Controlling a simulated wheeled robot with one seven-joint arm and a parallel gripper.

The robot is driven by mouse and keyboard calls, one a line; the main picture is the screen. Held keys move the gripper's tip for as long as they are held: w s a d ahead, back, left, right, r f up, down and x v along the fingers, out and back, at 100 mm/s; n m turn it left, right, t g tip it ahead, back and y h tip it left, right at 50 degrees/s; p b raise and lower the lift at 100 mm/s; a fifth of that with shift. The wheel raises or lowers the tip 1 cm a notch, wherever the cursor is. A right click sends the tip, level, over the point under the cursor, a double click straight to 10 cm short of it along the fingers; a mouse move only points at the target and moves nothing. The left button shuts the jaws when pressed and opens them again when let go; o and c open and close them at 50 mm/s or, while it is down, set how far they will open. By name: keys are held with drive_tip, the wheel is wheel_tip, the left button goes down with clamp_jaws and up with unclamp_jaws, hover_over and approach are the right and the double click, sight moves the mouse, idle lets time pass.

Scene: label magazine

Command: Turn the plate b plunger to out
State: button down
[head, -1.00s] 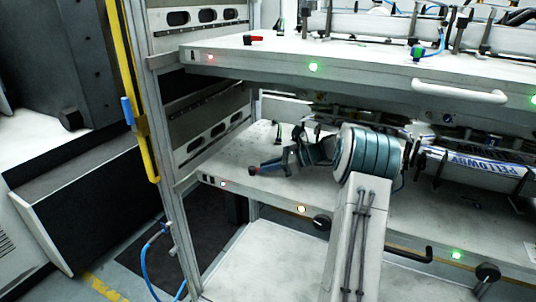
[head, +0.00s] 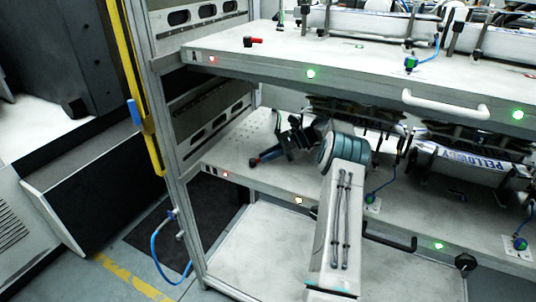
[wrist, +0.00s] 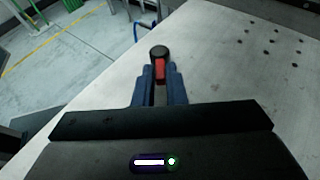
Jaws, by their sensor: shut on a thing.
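The plate b plunger (wrist: 160,64) has a black round cap and a red body. In the wrist view it stands between my two blue fingers, near the edge of the pale plate. In the head view its red and dark end (head: 254,162) shows at the left front of the lower plate (head: 240,148). My gripper (wrist: 160,84) is shut on the plunger. It also shows in the head view (head: 268,157), low over the plate's left end. The plunger's lower part is hidden by the fingers, and its turn position cannot be told.
The upper plate (head: 330,66) hangs above my arm and carries a similar red plunger (head: 253,41) and a white handle (head: 446,104). Clamps and a "PELLOWAY" label magazine (head: 470,160) fill the right of the lower plate. A frame post (head: 172,150) stands at left.

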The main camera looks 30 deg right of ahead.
drive_tip(key=c, duration=1.5)
unclamp_jaws()
drive_tip(key=shift+f+b, duration=0.1)
drive_tip(key=shift+b, duration=0.3)
